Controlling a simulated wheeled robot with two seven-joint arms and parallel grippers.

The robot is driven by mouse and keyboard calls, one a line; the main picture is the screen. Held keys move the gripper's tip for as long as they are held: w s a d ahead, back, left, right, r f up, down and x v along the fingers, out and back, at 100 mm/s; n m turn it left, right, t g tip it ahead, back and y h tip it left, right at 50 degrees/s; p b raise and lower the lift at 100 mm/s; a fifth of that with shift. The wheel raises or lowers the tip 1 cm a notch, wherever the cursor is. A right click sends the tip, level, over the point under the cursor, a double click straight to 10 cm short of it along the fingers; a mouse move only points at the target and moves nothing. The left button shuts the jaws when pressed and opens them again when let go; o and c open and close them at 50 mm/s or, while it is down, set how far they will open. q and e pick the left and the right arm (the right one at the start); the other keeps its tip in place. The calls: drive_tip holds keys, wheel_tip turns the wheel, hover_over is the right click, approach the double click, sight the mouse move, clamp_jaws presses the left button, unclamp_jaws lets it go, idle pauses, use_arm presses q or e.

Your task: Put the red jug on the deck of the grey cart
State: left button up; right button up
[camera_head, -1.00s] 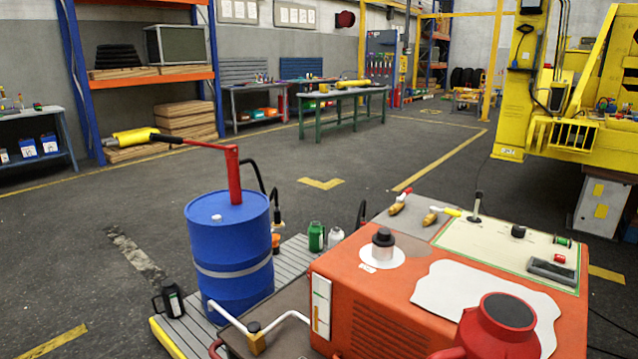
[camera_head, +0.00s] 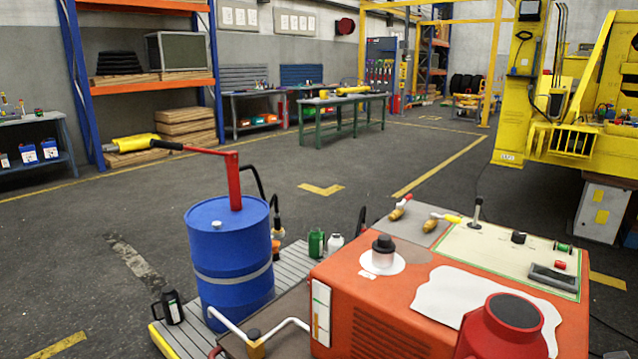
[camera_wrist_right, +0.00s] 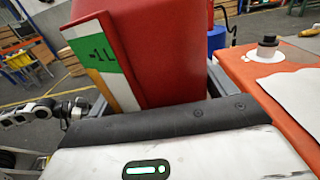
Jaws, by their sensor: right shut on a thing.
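The red jug (camera_head: 488,335) with a dark round top is at the bottom right of the head view, in front of the orange machine. In the right wrist view the jug (camera_wrist_right: 165,50) fills the upper middle, with a green and white label. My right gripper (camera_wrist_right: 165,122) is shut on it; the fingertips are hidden. The grey cart's slatted deck (camera_head: 292,257) is at the lower middle of the head view and carries a blue drum (camera_head: 232,288). The jug is to the right of the deck. My left gripper is not in view.
The orange machine (camera_head: 375,318) stands right of the drum, with a black-capped fitting (camera_head: 383,250) on top. A black jug (camera_head: 170,307), a green container (camera_head: 316,244) and a white bottle (camera_head: 335,243) stand around the drum. A red pump handle (camera_head: 234,180) rises from the drum.

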drive_tip(key=a+m+t+h, duration=0.1)
drive_tip(key=r+m+t+h, duration=0.1)
drive_tip(key=t+h, duration=0.1)
drive_tip(key=shift+w+a+r+m, duration=0.1)
drive_tip(key=shift+a+r+m, duration=0.05)
drive_tip(key=shift+a+m, duration=0.25)
drive_tip(key=d+f+m+h, duration=0.1)
drive_tip(key=d+f+m+t+h, duration=0.1)
drive_tip(key=h, duration=0.1)
drive_tip(key=d+f+m+t+h, duration=0.1)
drive_tip(key=f+h, duration=0.1)
drive_tip(key=shift+d+f+m+t, duration=0.1)
drive_tip(key=shift+f+m+t, duration=0.2)
drive_tip(key=shift+f, duration=0.05)
drive_tip(key=shift+f+h, duration=0.1)
drive_tip(key=shift+h, duration=0.3)
drive_tip(key=shift+a+m+t+h, duration=0.3)
drive_tip(key=shift+a+m+h, duration=0.45)
drive_tip(key=shift+m+h, duration=0.05)
drive_tip(key=shift+w+a+r+m+h, duration=0.1)
drive_tip(key=shift+a+r+m+h, duration=0.15)
drive_tip(key=shift+a+m+h, duration=0.45)
drive_tip(key=shift+w+a+r+m+h, duration=0.1)
drive_tip(key=shift+a+r+m+h, duration=0.25)
drive_tip(key=shift+h, duration=0.65)
drive_tip(key=shift+a+f, duration=0.15)
